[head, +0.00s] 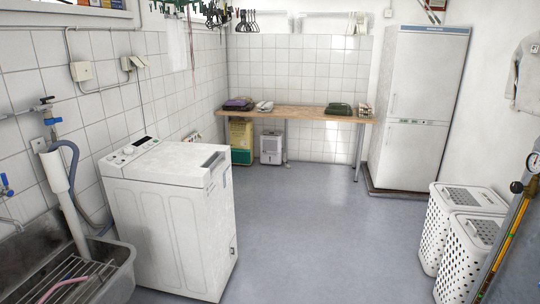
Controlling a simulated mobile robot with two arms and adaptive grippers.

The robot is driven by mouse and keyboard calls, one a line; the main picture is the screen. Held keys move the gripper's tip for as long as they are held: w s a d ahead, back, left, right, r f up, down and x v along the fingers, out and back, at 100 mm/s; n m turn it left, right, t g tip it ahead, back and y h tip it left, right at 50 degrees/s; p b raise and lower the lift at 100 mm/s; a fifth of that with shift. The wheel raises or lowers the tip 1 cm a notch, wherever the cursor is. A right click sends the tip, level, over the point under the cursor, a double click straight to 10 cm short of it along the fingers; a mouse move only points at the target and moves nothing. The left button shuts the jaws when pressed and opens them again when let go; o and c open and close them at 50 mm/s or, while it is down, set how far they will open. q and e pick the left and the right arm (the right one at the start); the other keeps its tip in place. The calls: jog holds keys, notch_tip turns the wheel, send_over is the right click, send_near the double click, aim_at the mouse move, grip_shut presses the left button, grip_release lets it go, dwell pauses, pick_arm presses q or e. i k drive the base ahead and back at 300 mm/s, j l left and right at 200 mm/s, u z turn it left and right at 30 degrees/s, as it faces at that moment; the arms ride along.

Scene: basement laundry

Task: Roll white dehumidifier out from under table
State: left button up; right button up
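The white dehumidifier (271,149) stands upright on the floor under the wooden table (300,115) at the far wall. It is a small white box with a dark grille on its front. It is left of the table's middle, close to a yellow-green box on its left. Neither of my grippers shows in the head view, so I cannot see what they are doing.
A white washing machine (172,215) stands at the left beside a metal sink (118,285). A fridge (414,110) stands back right. White perforated hampers (451,240) stand at the right. The yellow-green box (241,141) is under the table. The blue-grey floor between is clear.

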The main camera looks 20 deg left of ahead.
aim_at(269, 143)
jog(key=i+u, duration=0.15)
jog(key=i, duration=0.75)
jog(key=i+u, duration=0.1)
jog(key=i, duration=2.3)
jog(key=i+u, duration=0.15)
jog(key=i, duration=0.45)
jog(key=i+u, duration=0.15)
jog(key=i, duration=0.4)
jog(key=i+l+u, duration=0.2)
jog(key=i, duration=0.4)
jog(key=i+l+u, duration=0.15)
jog(key=i, duration=0.4)
